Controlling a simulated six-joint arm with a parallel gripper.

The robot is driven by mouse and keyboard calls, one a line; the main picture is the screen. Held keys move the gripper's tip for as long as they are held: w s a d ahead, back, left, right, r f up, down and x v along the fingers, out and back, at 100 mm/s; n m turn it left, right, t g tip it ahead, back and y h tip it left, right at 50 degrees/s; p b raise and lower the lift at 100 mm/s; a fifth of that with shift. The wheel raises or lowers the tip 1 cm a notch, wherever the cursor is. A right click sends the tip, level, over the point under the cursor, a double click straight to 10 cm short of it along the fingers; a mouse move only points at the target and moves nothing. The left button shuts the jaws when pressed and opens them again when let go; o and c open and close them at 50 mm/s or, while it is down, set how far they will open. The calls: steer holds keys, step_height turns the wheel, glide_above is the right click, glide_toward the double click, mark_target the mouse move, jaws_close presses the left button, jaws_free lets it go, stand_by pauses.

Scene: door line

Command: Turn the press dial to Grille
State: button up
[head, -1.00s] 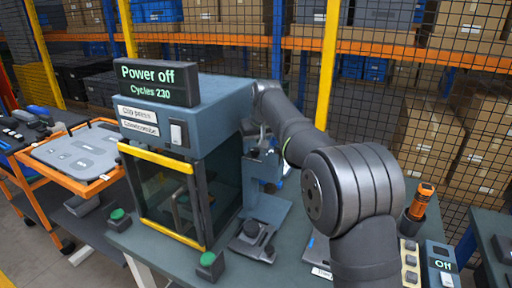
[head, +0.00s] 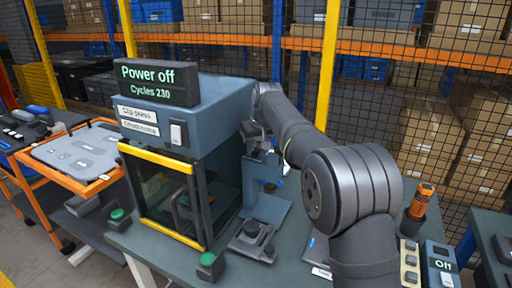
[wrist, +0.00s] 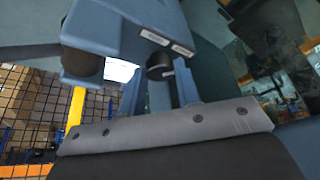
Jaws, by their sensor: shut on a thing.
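The clip press (head: 215,100) stands on the bench in the head view, with a sign reading "Power off" and "Cycles 230". In the wrist view a dark round knob with a pale mark, the dial (wrist: 159,66), sits under a blue-grey housing (wrist: 115,25) with two small white labels, too blurred to read. My gripper (wrist: 161,82) has a finger on each side of the knob and is shut on it. In the head view my arm reaches behind the press's right side, where the dial and fingertips cannot be made out clearly. The dial's setting cannot be read.
Two green buttons (head: 208,259) stand in front of the press. An orange-handled tool (head: 421,200) stands at the right near a box reading "Off" (head: 440,262). A mesh fence (head: 440,130) closes the back.

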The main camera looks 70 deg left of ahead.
steer(key=n, duration=0.1)
steer(key=n+g, duration=0.1)
steer(key=n, duration=0.1)
steer(key=shift+w+n+g, duration=0.2)
steer(key=shift+n+g, duration=0.1)
steer(key=n, duration=0.2)
steer(key=n+g+h, duration=0.1)
steer(key=shift+w+a+n, duration=0.15)
steer(key=shift+n, duration=0.25)
steer(key=n, duration=0.2)
steer(key=n+g+h, duration=0.1)
steer(key=n, duration=0.1)
steer(key=shift+w+a+h, duration=0.1)
steer(key=shift+a+h, duration=0.05)
steer(key=shift+h, duration=0.15)
steer(key=shift+n+h, duration=0.4)
steer(key=shift+n, duration=0.9)
steer(key=shift+n+g, duration=0.3)
steer(key=o, duration=1)
